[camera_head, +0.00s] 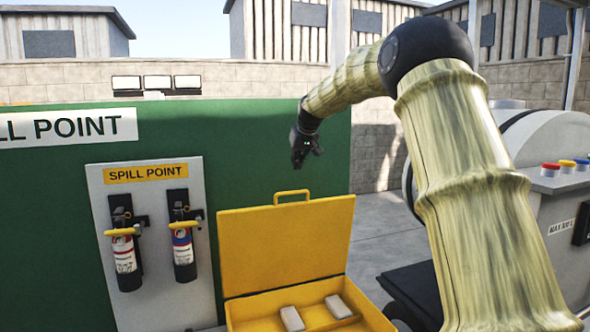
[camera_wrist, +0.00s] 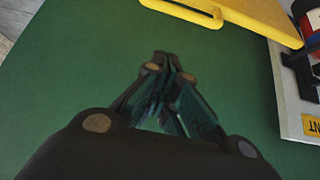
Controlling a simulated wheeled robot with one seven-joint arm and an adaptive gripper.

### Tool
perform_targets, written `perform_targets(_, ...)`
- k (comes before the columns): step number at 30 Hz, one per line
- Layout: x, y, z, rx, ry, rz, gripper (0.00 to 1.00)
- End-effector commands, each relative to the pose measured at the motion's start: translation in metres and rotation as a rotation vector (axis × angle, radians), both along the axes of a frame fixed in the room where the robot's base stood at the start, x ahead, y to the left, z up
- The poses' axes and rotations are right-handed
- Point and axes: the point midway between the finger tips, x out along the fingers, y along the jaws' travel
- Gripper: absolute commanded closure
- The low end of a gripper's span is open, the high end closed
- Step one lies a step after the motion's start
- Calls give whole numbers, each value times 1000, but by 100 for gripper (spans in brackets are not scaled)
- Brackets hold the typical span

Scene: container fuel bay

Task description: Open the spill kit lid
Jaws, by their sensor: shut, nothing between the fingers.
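The yellow spill kit (camera_head: 291,258) stands at the lower middle of the head view. Its lid (camera_head: 285,240) is raised and stands nearly upright, with a yellow handle (camera_head: 292,194) on its top edge. Two pale blocks (camera_head: 292,318) lie inside the open box. My gripper (camera_head: 301,162) is above the lid, apart from it, and points down. In the wrist view my gripper (camera_wrist: 165,62) is shut and empty, and the lid's handle (camera_wrist: 185,10) shows at the top edge, beyond the fingertips.
A green wall panel (camera_head: 250,150) stands behind the kit. A white board (camera_head: 150,230) with two small extinguishers (camera_head: 126,255) hangs to the left. A grey machine (camera_head: 550,190) with coloured buttons stands at the right. Open floor (camera_head: 385,245) lies between the panel and the machine.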

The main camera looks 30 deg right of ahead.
Motion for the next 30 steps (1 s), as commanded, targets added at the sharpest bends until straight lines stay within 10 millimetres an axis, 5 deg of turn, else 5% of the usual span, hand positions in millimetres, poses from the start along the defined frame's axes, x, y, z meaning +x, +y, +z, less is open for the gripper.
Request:
perform_targets(5, 24, 15, -16, -1, 3, 17, 100)
perform_targets(18, 56, 5, -58, 1, 1, 15, 100)
perform_targets(24, 64, 1, -71, 1, 0, 13, 100)
perform_targets(30, 49, 4, -74, 1, 0, 12, 100)
